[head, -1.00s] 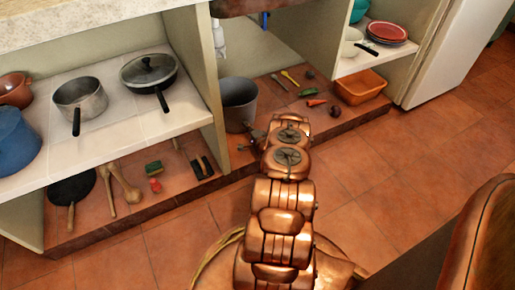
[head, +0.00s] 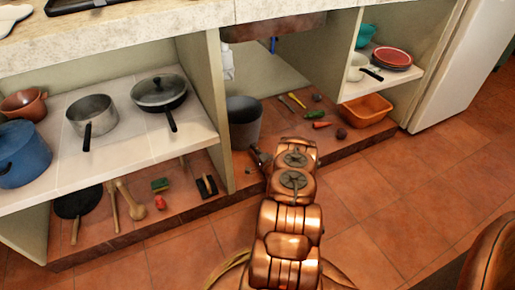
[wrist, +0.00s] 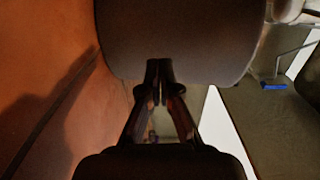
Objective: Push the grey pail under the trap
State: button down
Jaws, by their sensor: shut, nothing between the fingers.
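In the wrist view the pail (wrist: 180,40) fills the top middle as a large dark curved wall. My gripper (wrist: 160,68) is shut and empty, its fingertips right at the pail's wall; I cannot tell if they touch. In the head view my gripper (head: 256,153) is small, at the pail's near lower side and partly hidden by my arm. The trap, a white pipe (head: 228,64), hangs above and behind the pail, by the divider.
The divider panel (head: 207,105) stands close on the pail's left. Right of the pail lie a carrot (head: 321,125), a cucumber (head: 312,114), utensils and an orange tub (head: 366,110). The raised wooden edge runs along the front. The sink (head: 290,22) overhangs the pail's space.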

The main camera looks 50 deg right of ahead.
jog(key=p+v, duration=0.3)
jog(key=v, duration=0.6)
jog(key=shift+s+a, duration=0.15)
jog(key=shift+s, duration=0.2)
